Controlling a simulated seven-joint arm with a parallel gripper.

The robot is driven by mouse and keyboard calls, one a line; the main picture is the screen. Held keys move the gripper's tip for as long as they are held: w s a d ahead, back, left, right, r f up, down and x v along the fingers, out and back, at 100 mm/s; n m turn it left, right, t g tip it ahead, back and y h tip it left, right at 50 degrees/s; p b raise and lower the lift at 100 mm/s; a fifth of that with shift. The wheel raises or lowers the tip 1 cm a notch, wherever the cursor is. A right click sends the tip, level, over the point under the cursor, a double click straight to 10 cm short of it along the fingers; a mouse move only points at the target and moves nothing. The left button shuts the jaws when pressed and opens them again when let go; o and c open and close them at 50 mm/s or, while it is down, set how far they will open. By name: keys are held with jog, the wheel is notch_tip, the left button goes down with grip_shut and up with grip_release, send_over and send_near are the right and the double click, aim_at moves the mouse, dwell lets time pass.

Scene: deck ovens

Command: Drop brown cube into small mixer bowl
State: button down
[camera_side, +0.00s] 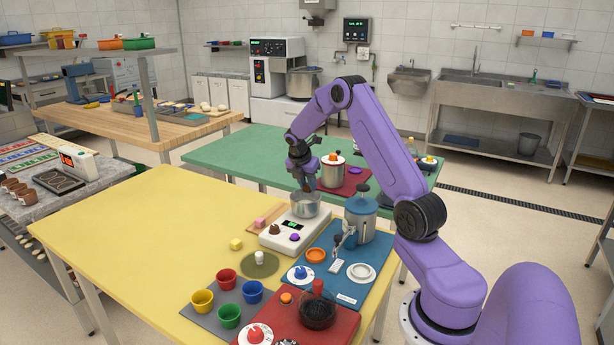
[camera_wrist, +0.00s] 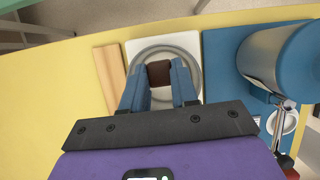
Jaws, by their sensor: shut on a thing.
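My gripper (camera_side: 306,183) is shut on a brown cube (camera_wrist: 159,73), which shows between the blue fingertips in the wrist view. A shiny round metal bowl (camera_side: 313,211) sits on a white base with a small green display on the yellow table. In the wrist view the bowl's rim (camera_wrist: 194,58) surrounds the cube and fingertips, so they are over the bowl's opening. In the side view the fingertips are at about the far rim's height; whether the cube is just above or slightly inside the bowl is hard to tell.
A blue-lidded grey canister (camera_side: 361,217) stands close to the right of the bowl on a blue mat. A wooden strip (camera_wrist: 110,75) with a pink block lies to the left. A yellow cube (camera_side: 236,244) and several coloured cups are nearer. The table's left part is clear.

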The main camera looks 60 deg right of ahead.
jog(key=shift+f, duration=0.6)
jog(key=c, duration=0.8)
grip_release()
jog(key=shift+r, duration=0.15)
jog(key=v, duration=1.7)
jog(key=shift+r, duration=0.15)
